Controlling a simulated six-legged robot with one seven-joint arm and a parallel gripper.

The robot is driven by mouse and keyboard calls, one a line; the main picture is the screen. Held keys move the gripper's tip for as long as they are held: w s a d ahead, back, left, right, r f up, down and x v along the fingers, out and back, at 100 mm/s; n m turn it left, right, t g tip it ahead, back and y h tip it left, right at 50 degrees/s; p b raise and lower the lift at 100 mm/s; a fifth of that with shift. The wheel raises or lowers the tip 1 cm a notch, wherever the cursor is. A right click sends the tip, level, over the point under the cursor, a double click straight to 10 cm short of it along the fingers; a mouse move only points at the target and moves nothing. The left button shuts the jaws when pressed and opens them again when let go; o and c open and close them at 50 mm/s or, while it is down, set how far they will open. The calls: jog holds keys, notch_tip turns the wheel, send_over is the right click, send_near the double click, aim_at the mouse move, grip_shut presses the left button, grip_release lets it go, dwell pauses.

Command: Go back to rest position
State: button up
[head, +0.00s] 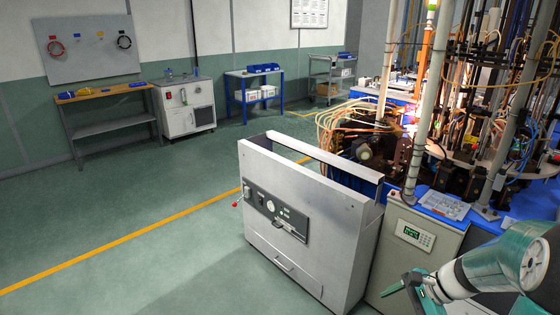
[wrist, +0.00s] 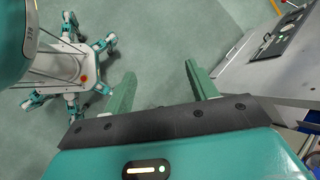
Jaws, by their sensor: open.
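My gripper (wrist: 160,72) is open and empty in the wrist view, its two green fingers apart over bare green floor. In the head view my gripper (head: 398,288) shows at the lower right, in front of the grey machine cabinet (head: 420,254). The teal and white arm behind it comes in from the right edge. In the wrist view my own legged base shows at the upper left, below the gripper on the floor.
A grey box-shaped unit (head: 303,236) with a front panel stands left of my gripper; it also shows at the upper right in the wrist view (wrist: 250,74). The sealing machine (head: 440,140) with lit burners fills the right. Open floor (head: 130,190) lies to the left.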

jog(key=s+a+r+n+t+h, duration=0.1)
jog(key=s+a+r+n+h, duration=0.2)
jog(key=s+a+r+n, duration=0.3)
jog(key=s+a+r+n+t+h, duration=0.2)
jog(key=s+a+r+n+h, duration=0.2)
jog(key=s+a+r+n, duration=0.3)
notch_tip(320, 180, up, 4)
jog(key=shift+s+r+n, duration=0.15)
jog(key=shift+s+n, duration=0.3)
jog(key=shift+n, duration=0.75)
jog(key=shift+a, duration=0.1)
jog(key=shift+c, duration=0.2)
jog(key=c, duration=0.4)
jog(key=shift+c, duration=0.2)
jog(key=shift+a, duration=0.15)
